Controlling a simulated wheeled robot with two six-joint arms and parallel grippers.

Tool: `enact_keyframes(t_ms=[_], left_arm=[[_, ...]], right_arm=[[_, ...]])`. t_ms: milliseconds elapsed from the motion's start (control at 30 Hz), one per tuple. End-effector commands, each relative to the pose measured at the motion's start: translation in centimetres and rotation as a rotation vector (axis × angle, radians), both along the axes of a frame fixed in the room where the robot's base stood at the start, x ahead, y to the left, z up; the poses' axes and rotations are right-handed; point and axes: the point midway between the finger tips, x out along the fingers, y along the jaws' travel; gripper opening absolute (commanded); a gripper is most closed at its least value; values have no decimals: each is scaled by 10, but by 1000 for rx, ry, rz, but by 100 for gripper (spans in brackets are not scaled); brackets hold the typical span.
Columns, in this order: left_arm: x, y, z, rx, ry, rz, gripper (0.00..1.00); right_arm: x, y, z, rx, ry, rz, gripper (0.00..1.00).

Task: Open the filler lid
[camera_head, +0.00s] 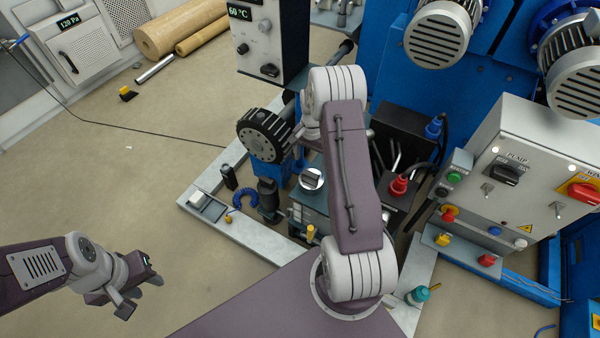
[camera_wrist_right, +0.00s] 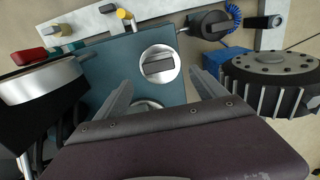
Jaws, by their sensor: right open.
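The filler lid (camera_head: 312,180) is a round silver cap with a raised grip bar, on top of a dark teal tank (camera_head: 296,212). It looks closed. In the right wrist view the lid (camera_wrist_right: 159,64) lies just beyond the fingertips, its bar running roughly left to right. My right gripper (camera_wrist_right: 162,79) is open and empty, pointing toward the lid without visible contact. In the head view my right arm hides most of that gripper. My left gripper (camera_head: 140,293) is at the lower left, away from the tank, with its fingers apart and empty.
A black ribbed wheel (camera_head: 264,136) stands beside the tank, left of my right arm. A yellow-capped fitting (camera_head: 310,233) rises at the tank's near edge. A red-capped connector (camera_head: 399,185) and the pump control box (camera_head: 530,165) are to the right.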

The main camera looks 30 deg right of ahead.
Motion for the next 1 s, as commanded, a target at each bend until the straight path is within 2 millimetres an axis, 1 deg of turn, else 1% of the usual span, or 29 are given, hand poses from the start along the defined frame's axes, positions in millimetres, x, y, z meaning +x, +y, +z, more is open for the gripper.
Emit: enact_keyframes(t_ms=[67,167,300,433,500,600,833,867,900,967,1000], left_arm=[[0,0,-3,0,0,0,36],[0,0,-13,0,0,0,36],[0,0,-27,0,0,0,36],[0,0,-36,0,0,0,36],[0,0,-39,0,0,0,36],[0,0,-40,0,0,0,36],[0,0,-39,0,0,0,36],[0,0,-39,0,0,0,36],[0,0,-39,0,0,0,36],[0,0,-39,0,0,0,36],[0,0,-39,0,0,0,36]], right_arm=[[0,0,-6,0,1,1,81],[-1,1,-26,1,3,2,81],[-1,1,-57,1,2,2,81],[-1,1,-79,0,1,3,81],[-1,1,-86,0,1,3,81],[-1,1,-90,0,0,3,81],[0,1,-89,0,0,3,81],[0,1,-89,0,0,3,75],[0,1,-89,0,0,3,64],[0,1,-89,0,0,3,48],[0,1,-89,0,0,3,36]])
